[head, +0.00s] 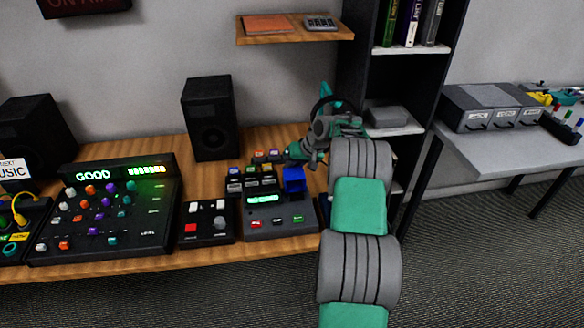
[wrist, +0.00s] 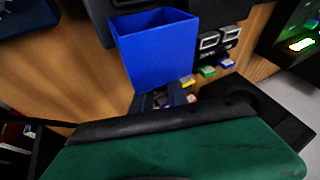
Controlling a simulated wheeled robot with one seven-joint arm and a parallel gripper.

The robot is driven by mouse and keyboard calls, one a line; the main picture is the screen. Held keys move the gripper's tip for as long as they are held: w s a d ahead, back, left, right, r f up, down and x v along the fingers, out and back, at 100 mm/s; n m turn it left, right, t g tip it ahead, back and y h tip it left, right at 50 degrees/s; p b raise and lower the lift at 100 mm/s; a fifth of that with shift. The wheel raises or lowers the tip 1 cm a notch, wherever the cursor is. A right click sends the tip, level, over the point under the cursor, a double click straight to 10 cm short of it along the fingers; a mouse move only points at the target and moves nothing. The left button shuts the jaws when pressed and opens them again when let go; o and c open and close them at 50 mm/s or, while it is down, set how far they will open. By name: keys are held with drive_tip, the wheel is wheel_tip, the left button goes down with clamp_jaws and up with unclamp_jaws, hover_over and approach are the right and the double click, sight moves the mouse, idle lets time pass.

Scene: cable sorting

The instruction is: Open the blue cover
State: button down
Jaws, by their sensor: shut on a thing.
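The blue cover (head: 293,181) stands up at the back right of a dark device (head: 280,221) with a green lit display. In the wrist view the blue cover (wrist: 157,52) is large, box-shaped and hollow, its open side showing. My gripper (head: 292,153) is right above and behind the cover in the head view, shut on it. The green and black gripper body (wrist: 175,145) fills the lower wrist view; the fingertips and their exact contact are hidden.
Small coloured blocks (head: 266,156) sit behind the device. A small red-button box (head: 206,222) and a large mixer (head: 105,215) stand to its left. A black speaker (head: 208,118) is behind. A dark shelf (head: 400,100) rises close to my arm at the right.

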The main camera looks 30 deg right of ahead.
sight(302, 168)
drive_tip(key=shift+s+f, duration=0.3)
drive_tip(key=shift+f, duration=0.25)
drive_tip(key=c, duration=1.3)
unclamp_jaws()
drive_tip(key=shift+f, duration=0.1)
drive_tip(key=shift+w+r, duration=0.1)
drive_tip(key=shift+r, duration=0.3)
drive_tip(key=v, duration=0.7)
drive_tip(key=shift+d+r, duration=0.1)
drive_tip(key=shift+r, duration=0.05)
